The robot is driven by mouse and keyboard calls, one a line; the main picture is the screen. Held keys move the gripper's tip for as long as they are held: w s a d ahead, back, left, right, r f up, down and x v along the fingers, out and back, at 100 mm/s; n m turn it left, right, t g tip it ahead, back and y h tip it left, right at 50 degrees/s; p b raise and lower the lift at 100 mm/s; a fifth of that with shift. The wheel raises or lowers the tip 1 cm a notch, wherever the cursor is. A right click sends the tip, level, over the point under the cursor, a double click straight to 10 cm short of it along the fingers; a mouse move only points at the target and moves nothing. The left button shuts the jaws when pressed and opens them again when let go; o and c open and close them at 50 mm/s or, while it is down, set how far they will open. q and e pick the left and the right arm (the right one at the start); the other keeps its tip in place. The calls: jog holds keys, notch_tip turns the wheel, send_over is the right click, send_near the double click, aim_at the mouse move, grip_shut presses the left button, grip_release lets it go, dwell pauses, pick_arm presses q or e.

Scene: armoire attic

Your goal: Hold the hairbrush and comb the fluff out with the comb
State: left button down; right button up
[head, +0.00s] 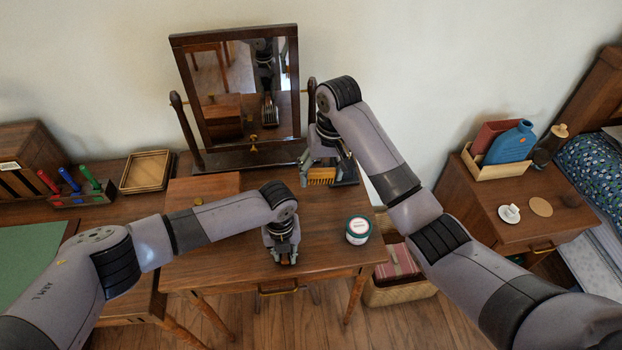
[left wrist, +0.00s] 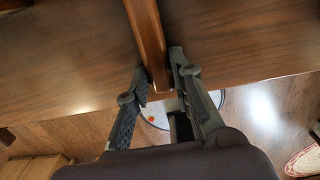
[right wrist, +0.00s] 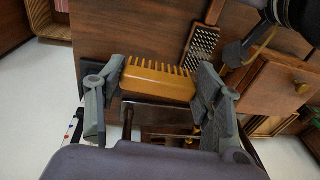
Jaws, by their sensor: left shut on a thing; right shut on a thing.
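My left gripper (head: 284,258) is low over the front of the table (head: 230,250). In the left wrist view its fingers (left wrist: 160,78) are shut on the brown wooden handle of the hairbrush (left wrist: 147,38). The brush head (right wrist: 203,42), with dark and grey bristles, shows in the right wrist view. My right gripper (head: 322,165) is in front of the mirror's right side, shut on the yellow comb (head: 321,176). In the right wrist view the comb (right wrist: 158,82) lies across the fingers, teeth toward the brush side, apart from the bristles. I cannot make out fluff clearly.
A tilting mirror (head: 183,92) stands at the table's back. A white and green jar (head: 358,230) is near the right edge, and a flat wooden box (head: 205,186) is on the left. A basket (head: 395,293) is below right. The front left tabletop is clear.

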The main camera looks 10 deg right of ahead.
jog(key=w+a+f, duration=0.2)
jog(key=a, duration=0.4)
jog(key=w+a+f, duration=0.2)
jog(key=a+f, duration=0.1)
jog(key=a, duration=0.3)
jog(key=shift+a+f, duration=0.1)
jog(key=shift+f, duration=2.35)
